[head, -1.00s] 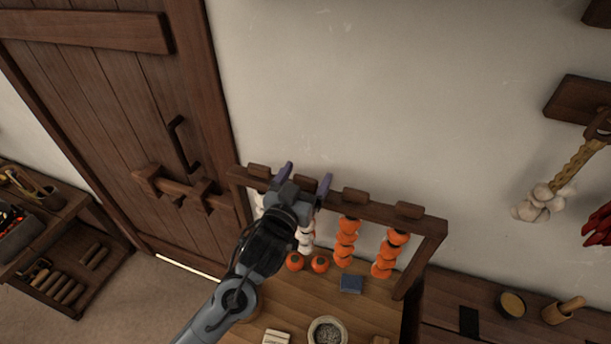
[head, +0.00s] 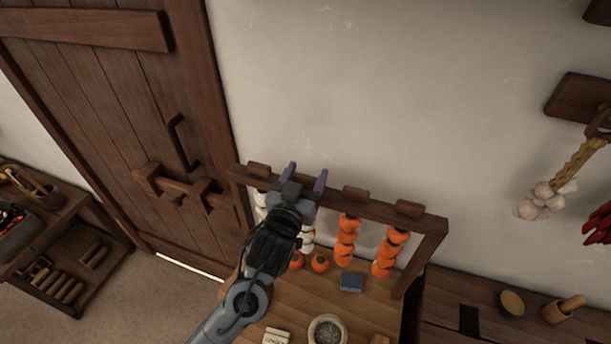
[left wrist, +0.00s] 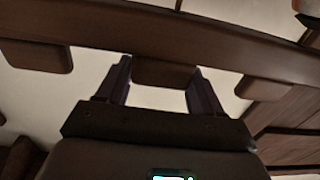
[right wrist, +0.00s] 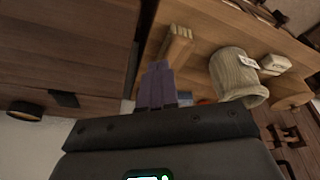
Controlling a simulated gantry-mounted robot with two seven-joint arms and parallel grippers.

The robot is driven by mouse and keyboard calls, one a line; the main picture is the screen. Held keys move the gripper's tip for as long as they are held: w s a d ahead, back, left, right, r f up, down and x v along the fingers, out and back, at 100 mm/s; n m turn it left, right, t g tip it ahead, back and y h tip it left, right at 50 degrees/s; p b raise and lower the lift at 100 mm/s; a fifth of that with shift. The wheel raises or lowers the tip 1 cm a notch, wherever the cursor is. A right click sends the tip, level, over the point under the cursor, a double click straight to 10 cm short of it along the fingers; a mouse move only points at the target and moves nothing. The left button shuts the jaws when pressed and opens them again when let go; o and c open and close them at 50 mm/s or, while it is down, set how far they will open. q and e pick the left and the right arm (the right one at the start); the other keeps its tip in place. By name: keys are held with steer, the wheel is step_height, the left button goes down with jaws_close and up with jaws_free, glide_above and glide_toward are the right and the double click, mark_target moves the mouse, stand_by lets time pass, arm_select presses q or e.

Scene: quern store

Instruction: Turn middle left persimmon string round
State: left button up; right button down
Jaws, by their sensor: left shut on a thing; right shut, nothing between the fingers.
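My left gripper (head: 305,175) is at the wooden rack's top rail (head: 380,209). It is shut on a wooden block (left wrist: 162,75) on that rail, second from the left. The middle left persimmon string (head: 308,236) hangs below, whitish and mostly hidden by my left arm. The leftmost string (head: 260,199) is also whitish and partly hidden. The middle right string (head: 347,240) and right string (head: 389,252) are orange. My right gripper (right wrist: 158,72) is shut and empty, apart from the rack.
Loose persimmons (head: 319,262), a blue block (head: 351,282) and a stone bowl (head: 327,331) are on the wooden table below the rack. A plank door (head: 120,100) is at left, a plain wall behind.

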arm_select(q)
steer(key=o, duration=1)
steer(key=shift+c, duration=0.2)
steer(key=shift+s, duration=0.15)
steer(key=shift+s+a, duration=0.1)
steer(key=shift+s, duration=0.15)
steer(key=b+v, duration=0.2)
steer(key=v, duration=0.8)
